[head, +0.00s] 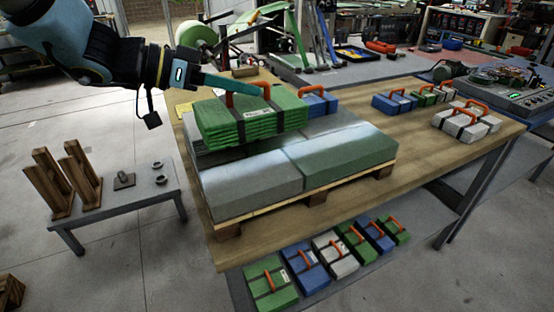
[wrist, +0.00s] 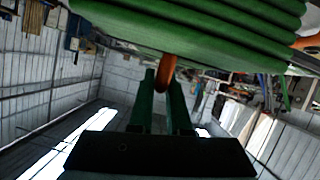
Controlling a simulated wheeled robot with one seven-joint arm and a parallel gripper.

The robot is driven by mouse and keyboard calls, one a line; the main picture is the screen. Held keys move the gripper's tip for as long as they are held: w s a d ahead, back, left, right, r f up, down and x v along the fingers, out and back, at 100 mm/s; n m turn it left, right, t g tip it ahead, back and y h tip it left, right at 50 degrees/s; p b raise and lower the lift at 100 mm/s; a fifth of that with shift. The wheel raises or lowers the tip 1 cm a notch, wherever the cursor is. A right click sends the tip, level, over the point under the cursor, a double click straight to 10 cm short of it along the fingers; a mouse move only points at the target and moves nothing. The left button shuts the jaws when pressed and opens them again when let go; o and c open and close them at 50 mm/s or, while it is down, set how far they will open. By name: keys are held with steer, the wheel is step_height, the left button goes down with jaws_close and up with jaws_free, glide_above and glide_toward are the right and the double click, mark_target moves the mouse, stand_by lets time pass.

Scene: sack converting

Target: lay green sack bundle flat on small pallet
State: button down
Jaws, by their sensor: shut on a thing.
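The green sack bundle (head: 250,122) is a thick layered stack with dark straps and two orange handles. My gripper (head: 258,90) reaches in from the upper left and is shut on one orange handle. In the wrist view, its two green fingers (wrist: 163,85) close around the handle, with the green bundle (wrist: 200,28) filling the top. The bundle appears level over the back left of the small pallet (head: 318,198). Large grey-green sacks (head: 250,180) cover the pallet. I cannot tell whether the bundle touches them; it hides the sacks behind it.
A blue bundle (head: 318,102) stands close behind the green one. Other blue, green and white bundles (head: 466,124) sit on the table's right side. Several more (head: 335,254) lie on a lower shelf in front. A small side table (head: 125,200) stands left.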

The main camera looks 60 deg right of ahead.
mark_target(199, 128)
steer(key=shift+s+d+f, duration=0.15)
steer(key=shift+d+f, duration=0.1)
step_height(199, 128, down, 10)
steer(key=shift+s+r, duration=0.1)
steer(key=shift+r, duration=0.15)
steer(key=shift+f, duration=0.15)
steer(key=c, duration=0.9)
jaws_free()
steer(key=shift+o, duration=0.2)
steer(key=v, duration=1.2)
steer(key=shift+b, duration=0.4)
